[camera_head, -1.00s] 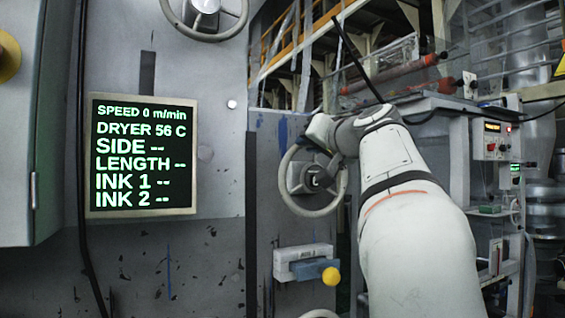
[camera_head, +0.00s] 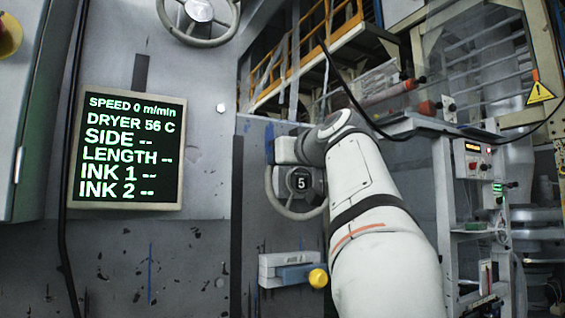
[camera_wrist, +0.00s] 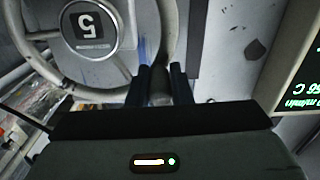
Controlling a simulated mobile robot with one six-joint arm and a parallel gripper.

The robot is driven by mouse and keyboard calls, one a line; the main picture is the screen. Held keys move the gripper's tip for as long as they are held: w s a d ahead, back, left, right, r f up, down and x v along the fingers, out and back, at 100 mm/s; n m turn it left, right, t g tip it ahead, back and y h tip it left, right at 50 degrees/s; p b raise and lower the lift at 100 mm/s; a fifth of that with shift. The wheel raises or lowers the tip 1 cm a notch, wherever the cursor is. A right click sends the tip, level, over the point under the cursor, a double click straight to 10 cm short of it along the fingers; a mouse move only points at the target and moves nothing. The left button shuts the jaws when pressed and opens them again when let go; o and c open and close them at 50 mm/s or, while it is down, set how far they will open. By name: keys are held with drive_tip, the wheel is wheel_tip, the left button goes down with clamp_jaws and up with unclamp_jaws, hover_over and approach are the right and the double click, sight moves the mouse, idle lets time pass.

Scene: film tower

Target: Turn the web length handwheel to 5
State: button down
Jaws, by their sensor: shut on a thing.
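The grey handwheel (camera_head: 299,182) stands on the grey machine panel, left of my arm in the head view. Its hub window reads 5. In the wrist view the same handwheel (camera_wrist: 88,25) fills the upper left, with the 5 upside down and a small label too small to read. My gripper (camera_wrist: 161,82) is shut on the wheel's rim, with a dark finger on each side. In the head view my wrist hides the wheel's upper right part. The display (camera_head: 130,147) reads LENGTH --, SIDE --, SPEED 0 m/min and DRYER 56 C.
Another handwheel (camera_head: 199,12) is above, partly cut off. A box with a yellow knob (camera_head: 318,278) sticks out just below the gripped wheel. A black cable (camera_head: 70,150) hangs left of the display. A rack of equipment (camera_head: 470,200) stands right of my arm.

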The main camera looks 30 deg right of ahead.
idle(0.3)
drive_tip(key=c, duration=1.3)
unclamp_jaws()
drive_tip(key=s+b, duration=0.1)
drive_tip(key=s, duration=0.7)
drive_tip(key=shift+a, duration=0.15)
drive_tip(key=shift+w, duration=0.15)
